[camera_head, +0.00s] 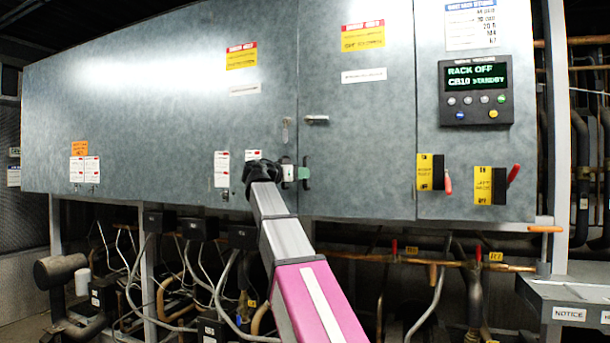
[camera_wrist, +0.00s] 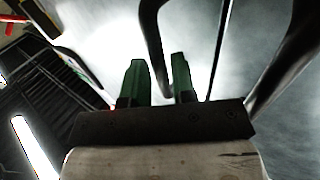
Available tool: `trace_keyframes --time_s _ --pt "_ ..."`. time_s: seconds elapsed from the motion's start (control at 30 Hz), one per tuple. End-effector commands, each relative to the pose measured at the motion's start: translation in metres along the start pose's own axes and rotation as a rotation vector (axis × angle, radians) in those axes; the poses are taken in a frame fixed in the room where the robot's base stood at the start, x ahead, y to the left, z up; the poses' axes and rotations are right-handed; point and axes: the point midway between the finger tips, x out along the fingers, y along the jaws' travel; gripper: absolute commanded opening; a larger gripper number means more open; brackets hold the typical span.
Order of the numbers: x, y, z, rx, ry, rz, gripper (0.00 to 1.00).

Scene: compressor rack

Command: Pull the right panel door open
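The right panel door (camera_head: 357,140) is a grey metal door between the large left panel and the control section. It looks shut, flush with its neighbours. My gripper (camera_head: 297,173) is at the lower part of the seam beside this door's left edge. A dark upright handle (camera_head: 306,172) shows right at its green fingers. In the wrist view my gripper (camera_wrist: 160,80) has its two green fingers a little apart. A dark curved bar (camera_wrist: 153,40) reaches down to the gap between them. I cannot tell whether they clamp it. My gripper hides part of the handle area.
A small latch (camera_head: 316,119) is higher on the door. The large left panel (camera_head: 150,110) is flush beside it. A control display (camera_head: 476,92) and two yellow-black switches with red levers (camera_head: 490,185) are at the right. Pipes and cables run below. A grey stand (camera_head: 565,292) is at lower right.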

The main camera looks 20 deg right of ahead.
Motion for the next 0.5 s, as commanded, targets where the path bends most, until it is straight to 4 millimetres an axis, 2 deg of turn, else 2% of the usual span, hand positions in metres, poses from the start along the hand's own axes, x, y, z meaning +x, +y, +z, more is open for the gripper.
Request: trace_keyframes --time_s 0.2,0.5 --pt "0.017 0.000 0.000 0.000 0.000 -0.001 0.25" --pt "0.018 0.000 0.000 0.000 0.000 -0.001 0.25"
